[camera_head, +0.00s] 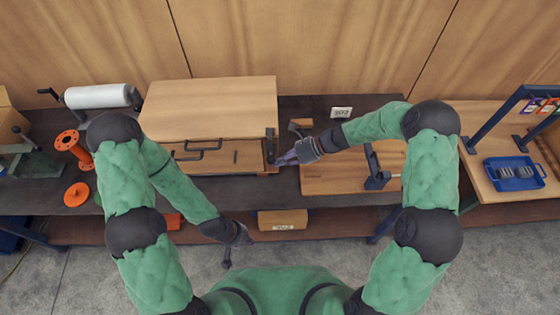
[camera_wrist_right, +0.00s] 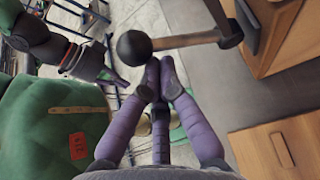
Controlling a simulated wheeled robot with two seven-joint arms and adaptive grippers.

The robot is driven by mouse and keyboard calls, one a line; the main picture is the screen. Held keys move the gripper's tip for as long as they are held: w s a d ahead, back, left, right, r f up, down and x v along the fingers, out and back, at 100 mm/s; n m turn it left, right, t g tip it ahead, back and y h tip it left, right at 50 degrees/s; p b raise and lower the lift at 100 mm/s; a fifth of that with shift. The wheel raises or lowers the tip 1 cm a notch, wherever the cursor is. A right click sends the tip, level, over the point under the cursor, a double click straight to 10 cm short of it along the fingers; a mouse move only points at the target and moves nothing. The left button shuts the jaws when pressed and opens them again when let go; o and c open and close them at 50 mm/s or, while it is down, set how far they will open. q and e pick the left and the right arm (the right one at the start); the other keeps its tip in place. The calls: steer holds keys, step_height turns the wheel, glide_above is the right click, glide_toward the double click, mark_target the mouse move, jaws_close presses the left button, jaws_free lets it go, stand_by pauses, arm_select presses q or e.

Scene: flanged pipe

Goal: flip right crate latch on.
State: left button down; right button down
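The wooden crate (camera_head: 208,100) stands on the dark bench. Its right latch (camera_head: 271,147) is a dark upright piece at the crate's right front corner. My right gripper (camera_head: 281,160) is beside the latch. In the wrist view its purple fingertips (camera_wrist_right: 160,78) are together, with nothing seen between them, close under the lever; contact is unclear. My left gripper (camera_head: 231,253) hangs low in front of the bench; its finger state is unclear.
Dark handles (camera_head: 196,150) are on the crate's front part. A wooden board (camera_head: 345,178) with a dark clamp-like fixture (camera_head: 376,170) lies right of my right gripper. A small box (camera_head: 283,220) sits below.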

step_height(320, 180, down, 4)
steer(key=d+b, duration=0.1)
steer(key=b, duration=0.2)
steer(key=v, duration=0.9)
steer(key=shift+s+d+r+b, duration=0.15)
steer(key=shift+d+r+b, duration=0.15)
steer(key=shift+b, duration=0.05)
steer(key=s+f+n+h+b, duration=0.2)
steer(key=s+f+n+b, duration=0.3)
steer(key=f, duration=0.9)
steer(key=s+a+f+n+h+b, duration=0.1)
steer(key=s+f+n+h+b, duration=0.2)
steer(key=f, duration=1)
steer(key=s+a+f+n+t+h+b, duration=0.1)
steer(key=s+f+n+h+b, duration=0.2)
steer(key=s+f+n+b, duration=0.5)
steer(key=s+f+b, duration=0.4)
steer(key=s+f, duration=0.1)
steer(key=f, duration=0.1)
steer(key=shift+s+f, duration=0.3)
steer(key=shift+s, duration=0.1)
